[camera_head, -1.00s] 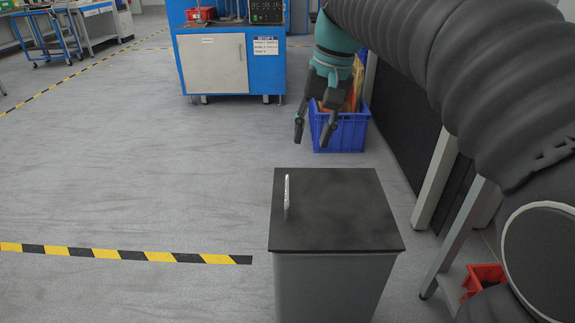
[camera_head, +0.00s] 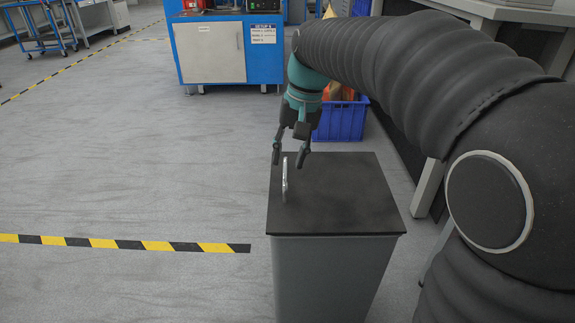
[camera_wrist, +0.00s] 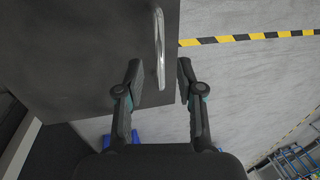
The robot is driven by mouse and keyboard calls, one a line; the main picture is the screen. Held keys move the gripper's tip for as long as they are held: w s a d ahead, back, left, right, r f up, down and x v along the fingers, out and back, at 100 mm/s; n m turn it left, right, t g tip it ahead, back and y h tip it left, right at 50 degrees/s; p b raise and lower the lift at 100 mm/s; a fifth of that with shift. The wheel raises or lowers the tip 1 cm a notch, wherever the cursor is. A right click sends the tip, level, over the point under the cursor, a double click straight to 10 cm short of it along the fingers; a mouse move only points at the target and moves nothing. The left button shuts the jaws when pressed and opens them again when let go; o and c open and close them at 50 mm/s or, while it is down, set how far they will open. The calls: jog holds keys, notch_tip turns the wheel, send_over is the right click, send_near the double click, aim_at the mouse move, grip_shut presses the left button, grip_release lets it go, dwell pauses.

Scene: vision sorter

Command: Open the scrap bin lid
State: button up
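The scrap bin (camera_head: 330,270) is a grey box with a flat black lid (camera_head: 345,195), which lies closed on it. A silver bar handle (camera_head: 285,180) stands up near the left edge of the lid. My gripper (camera_head: 289,159) is open and points down just above and behind the handle in the head view. The lid (camera_wrist: 80,50) fills the upper left there.
A blue crate (camera_head: 341,121) stands on the floor behind the bin. A blue cabinet (camera_head: 262,62) stands farther back. A grey workbench (camera_head: 470,15) is at the right. Yellow and black floor tape (camera_head: 120,243) runs left of the bin, where the floor is clear.

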jog(key=shift+a+f, duration=0.2)
jog(key=shift+f, duration=0.85)
grip_shut()
